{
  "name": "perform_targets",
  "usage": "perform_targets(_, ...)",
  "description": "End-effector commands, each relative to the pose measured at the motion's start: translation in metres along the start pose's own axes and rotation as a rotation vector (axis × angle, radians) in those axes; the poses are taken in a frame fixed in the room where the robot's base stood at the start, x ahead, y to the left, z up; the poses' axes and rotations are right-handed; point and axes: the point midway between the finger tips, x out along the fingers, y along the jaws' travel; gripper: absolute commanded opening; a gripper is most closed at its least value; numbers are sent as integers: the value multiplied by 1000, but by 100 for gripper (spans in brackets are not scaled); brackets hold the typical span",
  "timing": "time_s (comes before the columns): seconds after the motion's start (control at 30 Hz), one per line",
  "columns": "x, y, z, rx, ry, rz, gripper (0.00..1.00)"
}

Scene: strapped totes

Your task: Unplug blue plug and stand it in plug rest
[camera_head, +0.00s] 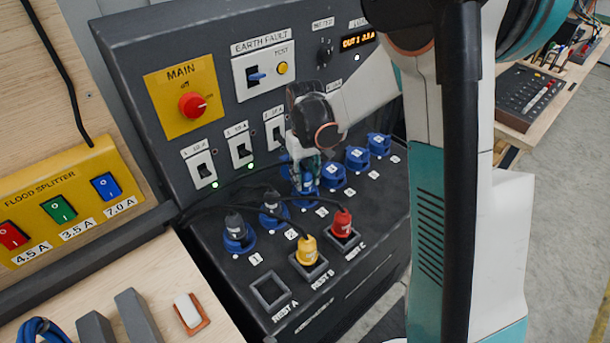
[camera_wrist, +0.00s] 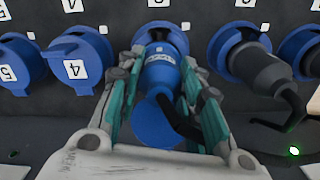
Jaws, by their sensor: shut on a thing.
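The blue plug (camera_wrist: 161,72) lies between the green-padded fingers of my gripper (camera_wrist: 160,95), which is shut on it. The plug's far end meets blue socket 3 (camera_wrist: 158,30); I cannot tell how deep it sits. Its dark cable bends off to the right in the wrist view. In the head view my gripper (camera_head: 306,172) is over socket 3 and hides most of the plug. The plug rests are square frames at the panel's front: Rest A (camera_head: 270,291) is empty. Rest B (camera_head: 323,270) holds a yellow plug (camera_head: 307,250), and Rest C (camera_head: 358,241) a red plug (camera_head: 342,224).
Dark plugs stand in socket 1 (camera_head: 236,232) and socket 2 (camera_head: 272,210), close beside my gripper. Black cables cross the panel between the sockets and rests. Lidded socket 4 (camera_wrist: 78,62) is on the other side. The upright panel with breakers (camera_head: 200,170) stands behind.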

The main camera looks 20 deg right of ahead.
Motion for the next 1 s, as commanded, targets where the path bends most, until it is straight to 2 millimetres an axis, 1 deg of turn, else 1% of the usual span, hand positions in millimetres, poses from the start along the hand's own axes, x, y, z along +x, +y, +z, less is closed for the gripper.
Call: perform_targets(1.0, -29, 0, 0, 1, 0, 0, 6)
